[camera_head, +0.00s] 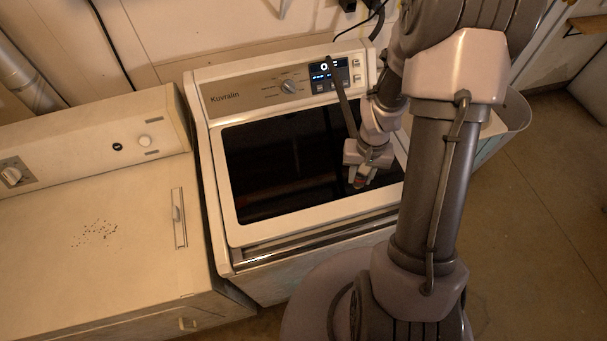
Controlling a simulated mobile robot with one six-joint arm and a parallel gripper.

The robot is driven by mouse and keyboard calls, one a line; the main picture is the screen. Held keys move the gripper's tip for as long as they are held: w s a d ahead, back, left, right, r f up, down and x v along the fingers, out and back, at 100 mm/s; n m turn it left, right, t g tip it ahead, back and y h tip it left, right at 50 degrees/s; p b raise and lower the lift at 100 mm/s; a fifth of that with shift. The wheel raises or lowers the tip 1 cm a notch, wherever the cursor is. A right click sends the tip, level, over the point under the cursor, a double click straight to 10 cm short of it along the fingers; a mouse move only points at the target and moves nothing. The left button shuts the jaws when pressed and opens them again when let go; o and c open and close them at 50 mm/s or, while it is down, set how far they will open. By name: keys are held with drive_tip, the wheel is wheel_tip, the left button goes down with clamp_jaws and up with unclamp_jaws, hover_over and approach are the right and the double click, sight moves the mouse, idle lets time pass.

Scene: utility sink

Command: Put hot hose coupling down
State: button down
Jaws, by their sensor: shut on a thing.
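My gripper (363,171) reaches down over the right part of the dark glass lid (280,165) of the white washer. Its jaws are shut on a small reddish-brown thing (360,182), which seems to be the hose coupling. The fingers hide most of it. It is at or just above the glass; I cannot tell whether it touches.
The washer's control panel (285,85), with a knob and lit display, stands behind the lid. A cream appliance (95,245) at left has dark specks (95,233) on its otherwise clear top. A pale basin (517,115) shows behind my arm at right.

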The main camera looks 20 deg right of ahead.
drive_tip(key=w+a, duration=0.2)
drive_tip(key=a, duration=0.2)
drive_tip(key=w+a+f, duration=0.1)
drive_tip(key=w+a, duration=0.2)
drive_tip(key=a, duration=0.1)
drive_tip(key=w+a, duration=0.2)
drive_tip(key=a, duration=0.3)
drive_tip(key=shift+w+f+p, duration=0.2)
drive_tip(key=shift+w+p, duration=0.2)
drive_tip(key=shift+w+a+f, duration=0.15)
drive_tip(key=shift+a+f, duration=0.05)
drive_tip(key=shift+f, duration=0.05)
wheel_tip(320, 180, down, 3)
drive_tip(key=shift+r, duration=0.1)
drive_tip(key=shift+f, duration=0.35)
drive_tip(key=c, duration=1.1)
unclamp_jaws()
